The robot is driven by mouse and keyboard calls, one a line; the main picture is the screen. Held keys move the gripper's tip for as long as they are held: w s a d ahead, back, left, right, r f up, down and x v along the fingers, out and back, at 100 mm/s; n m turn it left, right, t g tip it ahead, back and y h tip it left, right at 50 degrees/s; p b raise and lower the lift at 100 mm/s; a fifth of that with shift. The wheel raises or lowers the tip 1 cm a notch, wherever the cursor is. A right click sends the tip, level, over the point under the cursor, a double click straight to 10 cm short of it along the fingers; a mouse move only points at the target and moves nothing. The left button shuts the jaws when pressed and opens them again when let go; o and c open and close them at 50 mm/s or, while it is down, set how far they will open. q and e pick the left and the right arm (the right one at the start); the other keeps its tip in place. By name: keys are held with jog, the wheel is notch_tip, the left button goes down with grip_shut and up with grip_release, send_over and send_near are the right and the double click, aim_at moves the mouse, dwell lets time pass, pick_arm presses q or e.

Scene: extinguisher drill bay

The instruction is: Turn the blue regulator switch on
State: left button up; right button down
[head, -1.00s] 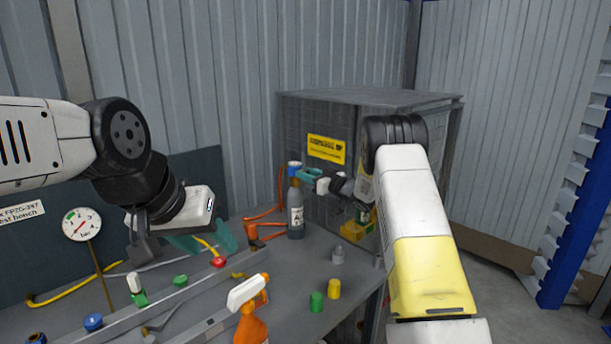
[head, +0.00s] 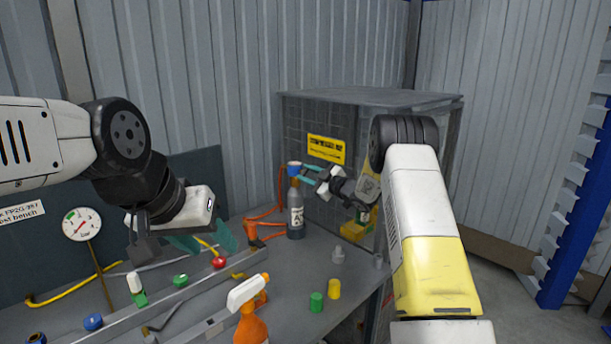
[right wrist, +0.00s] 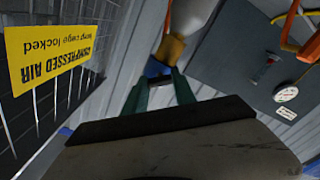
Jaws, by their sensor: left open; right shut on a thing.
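A grey bottle (head: 296,212) stands upright at the back of the bench, with the blue regulator switch (head: 293,165) on its top. My right gripper (head: 306,175) reaches the bottle's top from the right, shut on the blue switch. In the right wrist view, blue (right wrist: 156,68) shows between the teal fingers (right wrist: 160,82), beside a tan part (right wrist: 170,48). The switch's exact angle is too small to tell. My left gripper (head: 205,240) is open and empty above the left part of the bench.
A wire cage (head: 370,97) with a yellow sign (head: 326,148) stands behind my right gripper. A spray bottle (head: 250,318), green cap (head: 316,302) and yellow cap (head: 334,289) stand in front. A gauge (head: 82,224) is at the left. Orange hose (head: 262,214) lies beside the grey bottle.

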jog(key=n, duration=0.5)
jog(key=shift+n, duration=2.6)
jog(key=c, duration=1)
grip_release()
jog(key=v, duration=0.8)
